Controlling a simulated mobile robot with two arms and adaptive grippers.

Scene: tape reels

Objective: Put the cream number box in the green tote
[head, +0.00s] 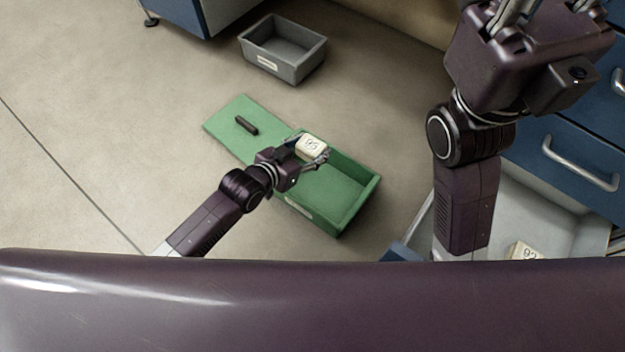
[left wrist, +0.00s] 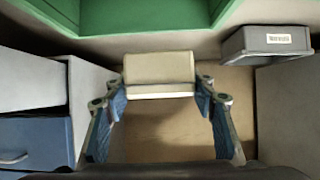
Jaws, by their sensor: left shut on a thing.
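The cream number box (head: 311,145) has dark digits on its face. My left gripper (head: 309,160) is shut on it. In the left wrist view the box (left wrist: 158,70) sits between the fingertips of the left gripper (left wrist: 160,90). The open green tote (head: 352,208) has a label on its near side, and its visible inside looks empty. In the head view the held box overlaps the tote's upper left end; its height above it is hard to tell. The tote also shows at the top of the left wrist view (left wrist: 150,18). My right gripper (head: 512,12) is cut off by the top edge.
A flat green panel (head: 222,125) with a dark handle (head: 247,125) lies against the tote's left end. A grey bin (head: 300,68) stands behind. Blue drawers (head: 565,150) are at right, one open with another cream box (head: 524,250). Floor at left is clear.

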